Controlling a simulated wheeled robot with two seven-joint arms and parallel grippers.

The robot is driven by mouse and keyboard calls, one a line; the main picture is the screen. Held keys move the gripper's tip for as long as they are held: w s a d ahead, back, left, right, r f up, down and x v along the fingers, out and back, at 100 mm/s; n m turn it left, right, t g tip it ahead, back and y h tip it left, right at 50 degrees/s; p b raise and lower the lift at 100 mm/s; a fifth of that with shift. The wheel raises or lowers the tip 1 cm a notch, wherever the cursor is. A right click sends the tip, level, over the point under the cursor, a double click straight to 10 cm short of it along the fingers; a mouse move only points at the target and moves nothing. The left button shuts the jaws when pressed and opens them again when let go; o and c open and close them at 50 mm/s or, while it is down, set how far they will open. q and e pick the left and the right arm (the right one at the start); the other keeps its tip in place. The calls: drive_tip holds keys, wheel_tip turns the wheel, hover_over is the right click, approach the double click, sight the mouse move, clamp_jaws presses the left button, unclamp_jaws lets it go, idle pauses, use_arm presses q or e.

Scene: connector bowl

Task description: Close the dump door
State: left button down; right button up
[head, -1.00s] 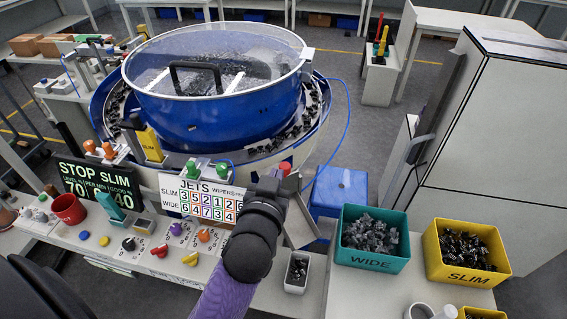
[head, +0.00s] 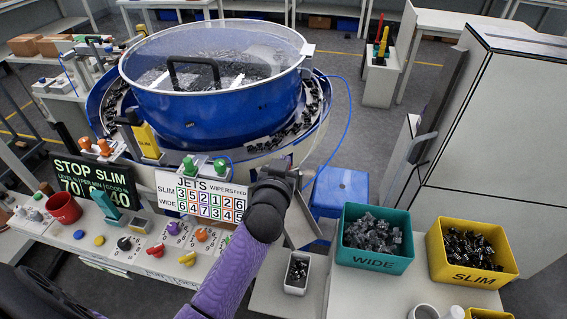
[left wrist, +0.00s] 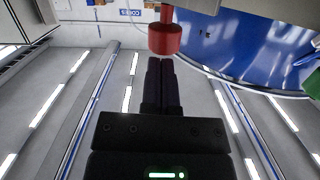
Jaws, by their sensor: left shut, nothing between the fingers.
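A tilted grey plate (head: 301,222), which may be the dump door, hangs at the right front of the blue bowl (head: 215,105), just above the white bin. My left gripper (head: 284,177) is at the top of this plate, beside the bowl's lower skirt. In the left wrist view its fingers (left wrist: 160,72) are together and empty. A red knob (left wrist: 165,38) on a stem lies just beyond the fingertips there; I cannot tell if they touch. The wrist and gripper hide part of the plate's upper left side. My right gripper is not in view.
A white bin (head: 297,271) with dark parts stands below the plate. A teal WIDE bin (head: 372,262) and a yellow SLIM bin (head: 474,278) stand to the right. The JETS panel (head: 203,197) and several knobs lie left of my arm.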

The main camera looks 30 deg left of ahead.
use_arm(q)
wheel_tip(320, 180, down, 5)
drive_tip(key=b, duration=0.4)
drive_tip(key=shift+f, duration=0.2)
